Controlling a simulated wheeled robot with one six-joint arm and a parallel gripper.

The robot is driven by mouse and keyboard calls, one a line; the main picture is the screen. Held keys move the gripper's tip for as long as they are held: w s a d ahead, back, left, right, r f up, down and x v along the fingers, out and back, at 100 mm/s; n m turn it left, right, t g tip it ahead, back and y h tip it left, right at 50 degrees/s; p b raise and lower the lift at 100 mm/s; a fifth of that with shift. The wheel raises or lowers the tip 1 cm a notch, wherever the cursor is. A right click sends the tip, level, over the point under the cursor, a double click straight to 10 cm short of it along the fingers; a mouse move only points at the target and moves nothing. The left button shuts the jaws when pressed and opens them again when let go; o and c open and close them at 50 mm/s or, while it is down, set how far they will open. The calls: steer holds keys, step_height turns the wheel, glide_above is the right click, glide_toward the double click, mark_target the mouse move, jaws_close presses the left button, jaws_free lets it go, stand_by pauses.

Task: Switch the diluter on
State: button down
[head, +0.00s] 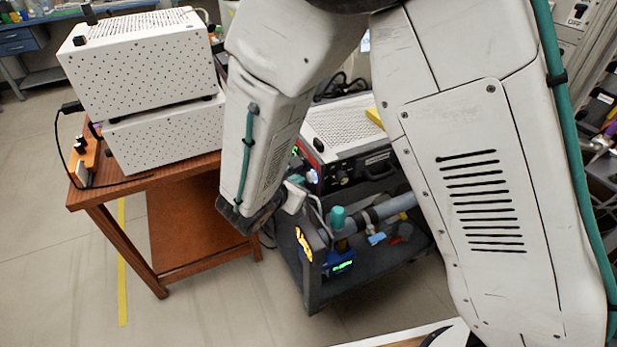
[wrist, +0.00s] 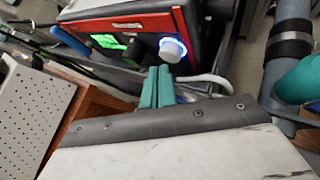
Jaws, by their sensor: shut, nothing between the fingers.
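A red-edged instrument with a dark front panel (wrist: 140,24) fills the top of the wrist view. It has a lit green screen (wrist: 108,40) and a pale round knob (wrist: 172,48) with a blue-lit ring. It also shows in the head view as a box with a white perforated top (head: 345,128), partly hidden by my arm. I cannot read a label that says whether this is the diluter. My gripper (wrist: 158,72) has teal fingers, shut together and empty, just below the knob in the wrist view. I cannot tell whether they touch the panel.
The instrument stands on a dark cart (head: 310,262) with pipes and a small blue device with a green display (head: 342,267) lower down. A wooden table (head: 150,185) at left carries two stacked white perforated boxes (head: 140,65). Bare floor lies in front.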

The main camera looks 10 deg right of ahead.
steer(key=shift+a, duration=0.25)
steer(key=shift+s, duration=0.1)
steer(key=a, duration=0.2)
steer(key=s+a, duration=0.1)
steer(key=a, duration=0.1)
steer(key=shift+s+a, duration=0.15)
steer(key=shift+a, duration=0.25)
stand_by(0.7)
